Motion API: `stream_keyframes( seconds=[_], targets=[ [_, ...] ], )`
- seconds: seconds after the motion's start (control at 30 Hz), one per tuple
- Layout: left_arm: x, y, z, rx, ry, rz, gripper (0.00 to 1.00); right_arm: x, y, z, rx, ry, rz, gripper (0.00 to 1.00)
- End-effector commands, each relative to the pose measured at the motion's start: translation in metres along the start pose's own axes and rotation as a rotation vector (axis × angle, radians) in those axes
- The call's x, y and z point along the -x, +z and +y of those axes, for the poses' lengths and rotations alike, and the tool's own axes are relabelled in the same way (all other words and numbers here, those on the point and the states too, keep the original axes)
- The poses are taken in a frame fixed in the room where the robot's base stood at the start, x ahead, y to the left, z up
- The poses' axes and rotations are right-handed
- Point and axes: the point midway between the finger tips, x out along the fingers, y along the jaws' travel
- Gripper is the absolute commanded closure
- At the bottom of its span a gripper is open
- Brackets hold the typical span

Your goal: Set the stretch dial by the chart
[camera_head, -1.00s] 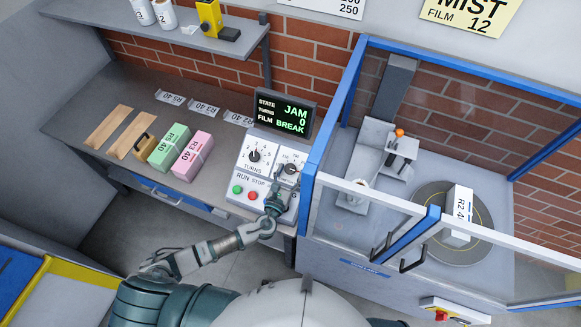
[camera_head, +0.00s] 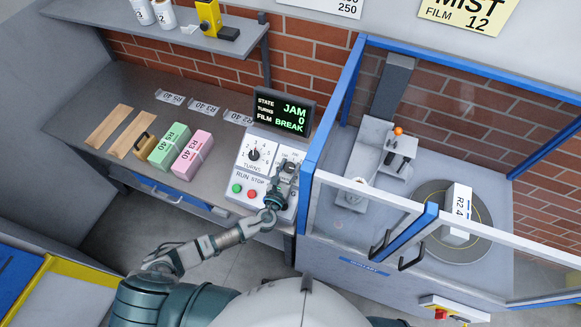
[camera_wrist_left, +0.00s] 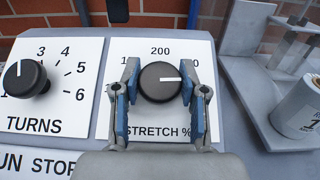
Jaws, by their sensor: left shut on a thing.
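The black stretch dial (camera_wrist_left: 160,82) sits on a white panel marked STRETCH % in the left wrist view. Its white pointer line points to the right. The number 200 shows above it; the numbers at either side are partly hidden by my fingers. My left gripper (camera_head: 287,168) is over this dial in the head view. In the wrist view its blue-padded fingers (camera_wrist_left: 159,100) are on both sides of the dial, shut on it. A white chart (camera_head: 325,5) is cut off at the top, with 250 readable. A yellow chart (camera_head: 468,14) reads MIST, FILM 12.
The turns dial (camera_wrist_left: 25,78) is left of the stretch dial. The display (camera_head: 282,114) reads JAM, 0, BREAK. Green and red buttons (camera_head: 244,191) sit below the dials. The blue-framed enclosure (camera_head: 312,165) stands close on the right.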

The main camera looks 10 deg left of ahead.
Motion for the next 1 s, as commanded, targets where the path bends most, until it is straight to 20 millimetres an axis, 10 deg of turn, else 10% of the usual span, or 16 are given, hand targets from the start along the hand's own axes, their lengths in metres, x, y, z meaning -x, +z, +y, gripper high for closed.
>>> stream_keyframes(
  seconds=[0.63, 0.67, 0.73, 1.0],
  targets=[
    [-0.002, 0.006, -0.003, 0.135, 0.216, -0.009, 0.93, 0.005, -0.002, -0.009, -0.005, -0.010, 0.003, 0.60],
    [-0.002, 0.006, -0.003, 0.135, 0.216, -0.009, 0.51, 0.005, -0.002, -0.009, -0.005, -0.010, 0.002, 0.60],
    [-0.002, 0.005, -0.003, 0.135, 0.216, -0.009, 0.35, 0.005, -0.002, -0.008, -0.005, -0.010, 0.002, 0.60],
    [0.000, 0.003, -0.004, 0.134, 0.215, -0.005, 0.35, 0.005, -0.001, -0.002, -0.001, -0.002, 0.000, 0.60]
  ],
)
